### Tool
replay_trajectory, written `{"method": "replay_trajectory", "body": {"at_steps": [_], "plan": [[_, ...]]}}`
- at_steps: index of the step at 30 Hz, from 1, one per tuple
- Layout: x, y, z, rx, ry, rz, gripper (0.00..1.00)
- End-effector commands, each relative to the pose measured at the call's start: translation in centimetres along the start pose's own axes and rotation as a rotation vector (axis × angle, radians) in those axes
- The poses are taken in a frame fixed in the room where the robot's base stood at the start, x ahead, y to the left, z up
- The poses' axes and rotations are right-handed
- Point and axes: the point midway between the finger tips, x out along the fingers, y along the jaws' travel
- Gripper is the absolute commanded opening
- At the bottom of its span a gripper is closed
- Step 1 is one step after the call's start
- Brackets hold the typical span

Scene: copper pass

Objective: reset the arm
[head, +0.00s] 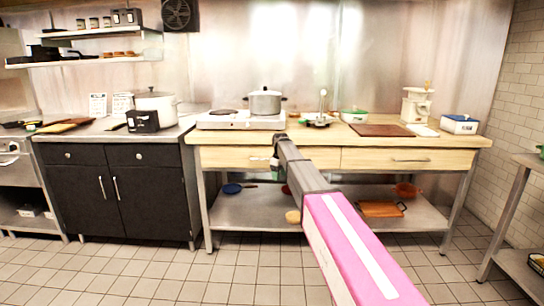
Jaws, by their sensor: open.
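My arm reaches forward from the bottom right of the head view, with a pink link and then grey links. My gripper (275,165) is at its far end, small and partly hidden by the arm. It shows in front of the drawers of the wooden-topped table (330,141). It is open, and I see nothing held in it.
A pot (265,102) stands on a white hob (240,120). A brown board (382,130), a grinder (417,105) and a blue-white box (459,124) are further right. A dark cabinet (118,185) is at left, a steel rack (508,215) at right. The tiled floor (150,270) in front looks clear.

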Motion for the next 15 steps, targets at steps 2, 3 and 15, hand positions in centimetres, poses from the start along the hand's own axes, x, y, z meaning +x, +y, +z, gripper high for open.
{"method": "replay_trajectory", "body": {"at_steps": [2,3,15], "plan": [[3.5,-2.4,5.2,0.087,-0.003,-0.002,0.61],[5.0,-3.3,7.2,0.131,-0.003,-0.002,0.61],[16.5,-14.5,27.6,0.595,-0.002,-0.001,0.61]]}}
